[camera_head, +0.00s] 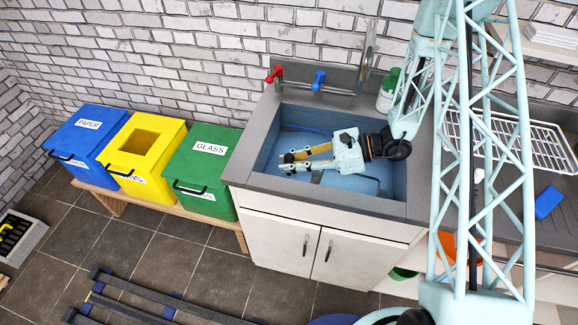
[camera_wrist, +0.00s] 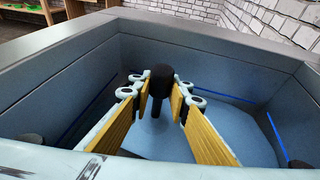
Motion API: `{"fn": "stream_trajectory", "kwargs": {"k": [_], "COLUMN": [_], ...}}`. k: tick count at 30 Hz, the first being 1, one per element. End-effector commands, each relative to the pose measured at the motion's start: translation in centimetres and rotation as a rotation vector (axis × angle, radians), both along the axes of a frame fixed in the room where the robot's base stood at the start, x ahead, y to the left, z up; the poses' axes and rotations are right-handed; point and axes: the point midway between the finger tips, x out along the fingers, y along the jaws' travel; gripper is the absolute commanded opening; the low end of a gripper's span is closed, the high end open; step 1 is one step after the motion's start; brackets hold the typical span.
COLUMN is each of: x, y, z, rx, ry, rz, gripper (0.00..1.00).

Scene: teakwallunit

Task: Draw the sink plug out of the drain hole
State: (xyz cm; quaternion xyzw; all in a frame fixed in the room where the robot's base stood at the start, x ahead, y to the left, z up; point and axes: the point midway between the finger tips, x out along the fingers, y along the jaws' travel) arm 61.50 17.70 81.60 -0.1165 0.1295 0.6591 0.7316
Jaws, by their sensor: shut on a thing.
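My gripper (camera_head: 288,162) is inside the blue-grey sink basin (camera_head: 371,125), reaching to the left over the basin floor. In the wrist view its yellow-padded fingers (camera_wrist: 161,93) are shut on the sink plug (camera_wrist: 161,78), a black piece with a rounded head and a narrower stem. The head stands between the fingertips and the stem shows below it. The drain hole is not clearly visible, and I cannot tell whether the plug's lower end is in it.
The sink walls surround my gripper closely. A red tap handle (camera_head: 275,74) and a blue one (camera_head: 319,77) stand at the back rim. A green and white bottle (camera_head: 385,99) is behind the right corner. A white dish rack (camera_head: 535,145) and blue sponge (camera_head: 548,202) are to the right.

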Motion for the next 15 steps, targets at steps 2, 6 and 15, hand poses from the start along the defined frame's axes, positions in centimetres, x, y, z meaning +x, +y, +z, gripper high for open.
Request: {"fn": "stream_trajectory", "kwargs": {"k": [2, 6, 15], "x": [0.0, 0.0, 0.0], "y": [0.0, 0.0, 0.0], "z": [0.3, 0.9, 3.7], "rx": [0.0, 0.0, 0.0], "ry": [-0.001, -0.001, -0.002], "rz": [0.0, 0.0, 0.001], "gripper": [0.0, 0.0, 0.0]}}
